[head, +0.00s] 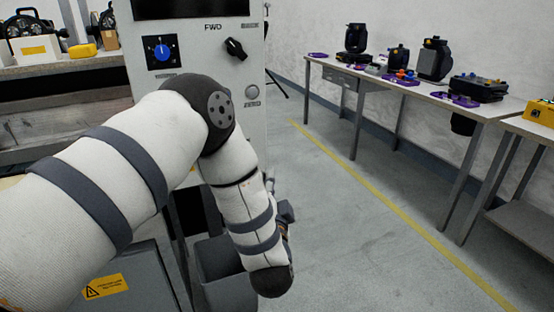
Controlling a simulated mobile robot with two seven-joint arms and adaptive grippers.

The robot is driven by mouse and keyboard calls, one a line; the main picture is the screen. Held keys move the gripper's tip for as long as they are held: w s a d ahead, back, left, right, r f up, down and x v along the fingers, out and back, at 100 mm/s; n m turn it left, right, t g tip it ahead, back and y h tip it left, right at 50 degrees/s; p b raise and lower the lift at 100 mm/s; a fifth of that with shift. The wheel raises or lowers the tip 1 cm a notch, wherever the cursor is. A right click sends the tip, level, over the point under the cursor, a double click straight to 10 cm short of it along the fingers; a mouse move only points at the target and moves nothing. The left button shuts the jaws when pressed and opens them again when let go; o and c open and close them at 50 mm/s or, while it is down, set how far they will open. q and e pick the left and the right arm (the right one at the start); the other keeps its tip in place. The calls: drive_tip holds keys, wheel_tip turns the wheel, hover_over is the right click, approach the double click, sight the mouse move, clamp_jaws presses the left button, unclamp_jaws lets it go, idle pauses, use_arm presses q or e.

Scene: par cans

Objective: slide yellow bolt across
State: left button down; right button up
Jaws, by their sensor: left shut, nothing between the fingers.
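No yellow bolt can be made out in the head view. My left arm comes in from the left, bends at a dark joint, and hangs down in front of a grey cabinet with a control panel (205,60). My left gripper (286,211) is mostly hidden behind the forearm; only a small dark part shows at its right side. It is shut and holds nothing. My right gripper is not in view.
The panel carries a blue knob (162,52) and a black knob (235,48). A dark bin (222,272) stands below my forearm. A long table (385,82) with black lamps and purple parts runs along the right wall. The grey floor between is clear, with a yellow line (395,221).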

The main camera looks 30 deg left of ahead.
use_arm(q)
drive_tip(key=w+a, duration=0.5)
drive_tip(key=a, duration=0.3)
drive_tip(key=shift+w, duration=0.25)
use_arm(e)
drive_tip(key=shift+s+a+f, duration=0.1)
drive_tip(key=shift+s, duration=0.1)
use_arm(q)
drive_tip(key=shift+r, duration=0.1)
